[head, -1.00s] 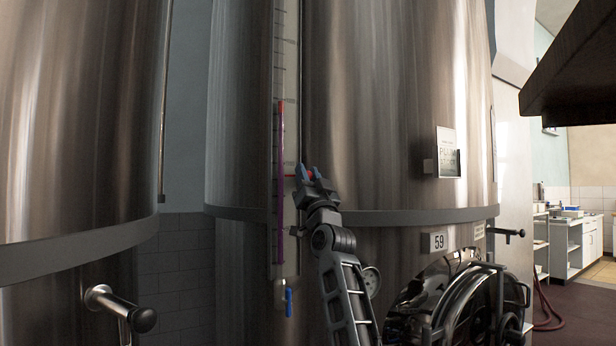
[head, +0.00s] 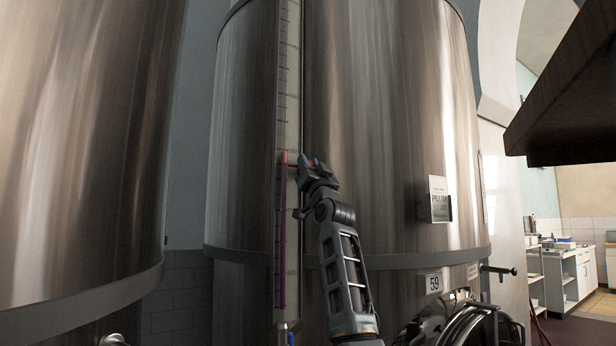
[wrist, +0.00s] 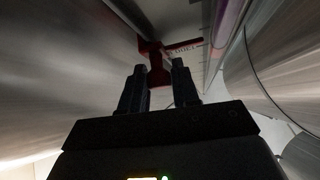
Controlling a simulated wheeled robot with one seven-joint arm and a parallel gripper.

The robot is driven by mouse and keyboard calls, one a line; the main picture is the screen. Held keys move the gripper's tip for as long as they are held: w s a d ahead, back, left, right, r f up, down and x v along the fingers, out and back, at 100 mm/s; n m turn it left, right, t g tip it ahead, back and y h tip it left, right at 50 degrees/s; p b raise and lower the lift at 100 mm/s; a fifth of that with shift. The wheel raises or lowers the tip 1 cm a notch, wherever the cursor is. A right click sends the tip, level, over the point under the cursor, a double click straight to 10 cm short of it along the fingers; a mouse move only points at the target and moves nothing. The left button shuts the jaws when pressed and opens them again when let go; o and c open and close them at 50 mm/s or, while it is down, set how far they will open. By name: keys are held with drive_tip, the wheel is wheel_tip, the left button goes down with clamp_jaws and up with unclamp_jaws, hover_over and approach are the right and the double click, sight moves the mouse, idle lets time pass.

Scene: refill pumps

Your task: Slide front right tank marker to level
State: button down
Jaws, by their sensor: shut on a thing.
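The front right tank (head: 390,130) is a tall steel cylinder, with plate 59 (head: 434,283) low on it. A pale upright gauge strip (head: 291,90) with scale marks runs down its left part. A thin purple column (head: 283,230) in the gauge ends at a reddish top. My gripper (head: 306,161) is at the gauge's right edge, shut on the red tank marker (wrist: 155,60). The marker's thin arm (wrist: 185,44) points across the gauge. In the head view the marker is mostly hidden by the fingers and sits at about the height of the column's top.
Another steel tank (head: 80,130) stands close on the left. A dark overhang (head: 565,95) juts in at upper right. White cabinets (head: 570,270) stand far right.

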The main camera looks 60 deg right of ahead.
drive_tip(key=shift+r, duration=0.15)
drive_tip(key=c, duration=0.9)
unclamp_jaws()
drive_tip(key=b+v, duration=0.2)
drive_tip(key=v, duration=0.5)
drive_tip(key=shift+s+f+b, duration=0.25)
drive_tip(key=shift+f+b, duration=0.05)
drive_tip(key=shift+f, duration=0.05)
drive_tip(key=shift+a, duration=0.15)
